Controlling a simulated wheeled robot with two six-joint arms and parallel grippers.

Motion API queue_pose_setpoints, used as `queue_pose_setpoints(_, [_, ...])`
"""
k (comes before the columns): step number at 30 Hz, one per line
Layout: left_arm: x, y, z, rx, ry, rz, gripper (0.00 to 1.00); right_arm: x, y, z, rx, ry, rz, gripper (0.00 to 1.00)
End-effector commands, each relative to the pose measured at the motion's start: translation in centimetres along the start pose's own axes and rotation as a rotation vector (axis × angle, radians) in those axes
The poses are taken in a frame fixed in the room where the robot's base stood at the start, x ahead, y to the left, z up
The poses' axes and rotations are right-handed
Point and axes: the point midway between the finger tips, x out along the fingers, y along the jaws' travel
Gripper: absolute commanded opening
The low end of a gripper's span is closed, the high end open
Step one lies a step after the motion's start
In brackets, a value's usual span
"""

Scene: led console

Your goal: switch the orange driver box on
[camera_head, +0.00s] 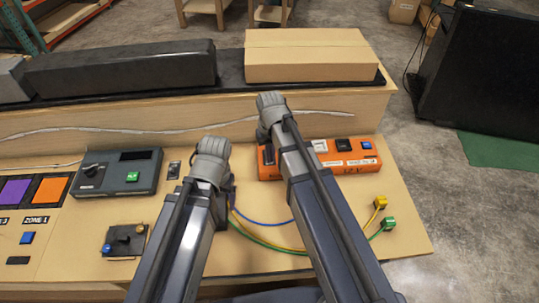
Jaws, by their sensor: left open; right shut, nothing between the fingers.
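The orange driver box (358,162) lies on the wooden bench at the right, with dark and blue parts and labels on its top. My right arm covers part of its left half. My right gripper (268,154) is shut and empty, over the left end of the box. Whether it touches the box I cannot tell. My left gripper (229,188) is open, left of the box over the bench; my own arm mostly hides its fingers.
A dark grey unit (118,176) with a green button stands at the left. Blue, yellow and green cables cross the bench to yellow (380,202) and green (389,223) plugs. A cardboard box (308,56) sits on the raised back shelf.

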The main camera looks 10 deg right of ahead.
Motion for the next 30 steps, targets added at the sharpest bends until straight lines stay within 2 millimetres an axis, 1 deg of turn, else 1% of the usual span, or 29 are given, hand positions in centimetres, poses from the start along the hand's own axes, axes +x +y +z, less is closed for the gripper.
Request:
queue_pose_setpoints(3, [0.3, 0.0, 0.0, 0.0, 0.0, 0.0, 0.81, 0.3, 0.0, 0.0, 0.0, 0.0, 0.0, 0.0])
queue_pose_setpoints(16, [0.2, 0.0, 0.0, 0.0, 0.0, 0.0, 0.81, 0.2, 0.0, -0.1, 0.0, 0.0, 0.0, 0.0])
queue_pose_setpoints(30, [0.2, 0.0, 0.0, 0.0, 0.0, 0.0, 0.81, 0.2, 0.3, -1.4, 0.0, 0.0, 0.0, 0.0])
